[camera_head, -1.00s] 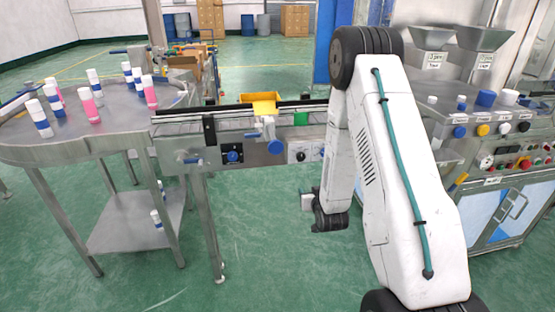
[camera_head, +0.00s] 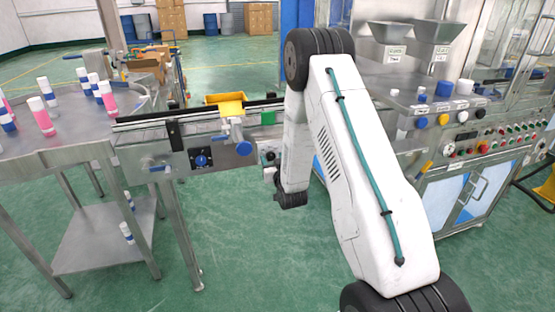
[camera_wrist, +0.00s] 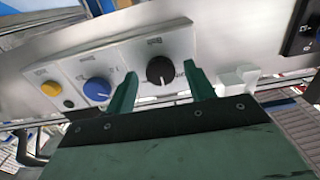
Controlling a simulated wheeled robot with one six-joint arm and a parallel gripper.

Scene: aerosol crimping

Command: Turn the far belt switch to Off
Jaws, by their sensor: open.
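In the wrist view, a pale control box carries a black knob (camera_wrist: 160,71) with a white pointer line, a blue knob (camera_wrist: 97,90) and a yellow button (camera_wrist: 51,89). Their labels are too small to read, so I cannot tell which is the far belt switch. My gripper (camera_wrist: 162,76) is open, its green fingers on either side of the black knob. I cannot tell whether they touch it. In the head view, the control box (camera_head: 268,158) shows partly beside my arm on the conveyor's (camera_head: 190,133) front; my arm hides the rest and the fingers.
A black plate with a blue knob (camera_head: 201,159) sits further left on the conveyor. A yellow bin (camera_head: 229,106) is above it. A round table (camera_head: 40,142) with several bottles stands left. A machine with hoppers (camera_head: 430,32) and buttons stands right. Green floor in front is clear.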

